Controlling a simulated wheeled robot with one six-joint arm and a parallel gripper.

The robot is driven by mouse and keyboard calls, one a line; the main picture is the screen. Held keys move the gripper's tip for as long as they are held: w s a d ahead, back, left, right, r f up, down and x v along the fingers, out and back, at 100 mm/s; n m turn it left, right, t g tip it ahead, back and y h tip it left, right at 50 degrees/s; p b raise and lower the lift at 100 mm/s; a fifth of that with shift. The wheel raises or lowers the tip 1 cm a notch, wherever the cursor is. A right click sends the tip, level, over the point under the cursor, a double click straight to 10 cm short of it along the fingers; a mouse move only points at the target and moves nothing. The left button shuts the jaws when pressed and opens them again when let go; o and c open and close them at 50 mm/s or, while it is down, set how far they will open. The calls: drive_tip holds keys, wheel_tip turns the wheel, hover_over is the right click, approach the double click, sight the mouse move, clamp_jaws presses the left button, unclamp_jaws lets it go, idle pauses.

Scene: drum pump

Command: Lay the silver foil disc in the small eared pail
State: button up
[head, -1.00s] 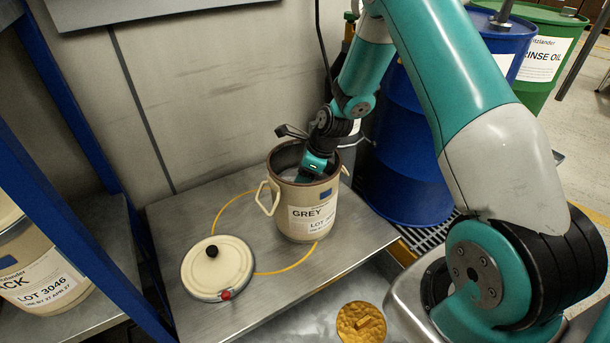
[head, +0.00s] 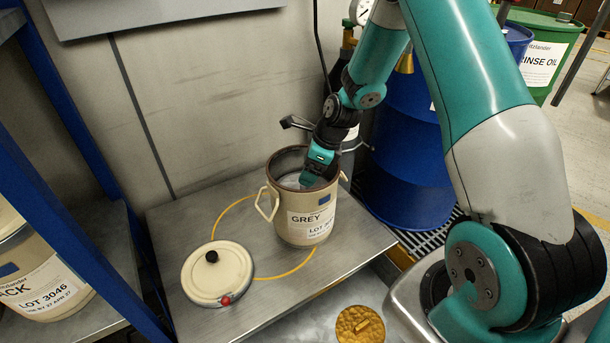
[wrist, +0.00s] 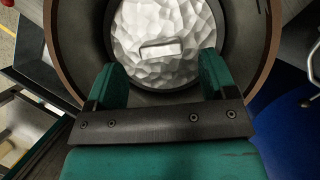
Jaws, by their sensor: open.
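The small eared pail (head: 290,222) is cream with a GREY label and stands upright on the steel bench. The silver foil disc (wrist: 180,25) lies inside the pail in the wrist view, crumpled, with a small raised tab (wrist: 161,48) on top. A bit of the disc shows through the pail mouth in the head view (head: 291,181). My gripper (wrist: 163,70) is open, its two fingers reaching over the pail mouth with the disc's tab beyond and between them. No finger is closed on the tab. In the head view, my gripper (head: 310,180) is at the pail's rim.
A cream lid (head: 218,280) with a black knob lies on the bench, left of the pail. A yellow ring outline (head: 232,208) marks the bench around the pail. A gold foil disc (head: 360,325) lies at the front. A blue drum (head: 405,180) stands right of the pail.

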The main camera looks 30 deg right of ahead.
drive_tip(key=p+v, duration=0.1)
drive_tip(key=v, duration=0.6)
drive_tip(key=s+a+r+n+g, duration=0.1)
drive_tip(key=s+a+r+n, duration=0.45)
drive_tip(key=a+n, duration=0.25)
drive_tip(key=s+a+r+n, duration=0.4)
drive_tip(key=a+r+n, duration=0.3)
drive_tip(key=n, duration=0.1)
drive_tip(key=s+a+r+n+g, duration=0.1)
drive_tip(key=s+a+r+n, duration=0.2)
drive_tip(key=s+n, duration=0.5)
drive_tip(key=s+a+r+n, duration=0.2)
drive_tip(key=s+a+n, duration=0.1)
drive_tip(key=s+n, duration=0.5)
drive_tip(key=shift+s+a+r+n+g+y, duration=0.25)
drive_tip(key=shift+r+n+g+y, duration=0.15)
drive_tip(key=shift+n, duration=0.3)
drive_tip(key=shift+w, duration=0.1)
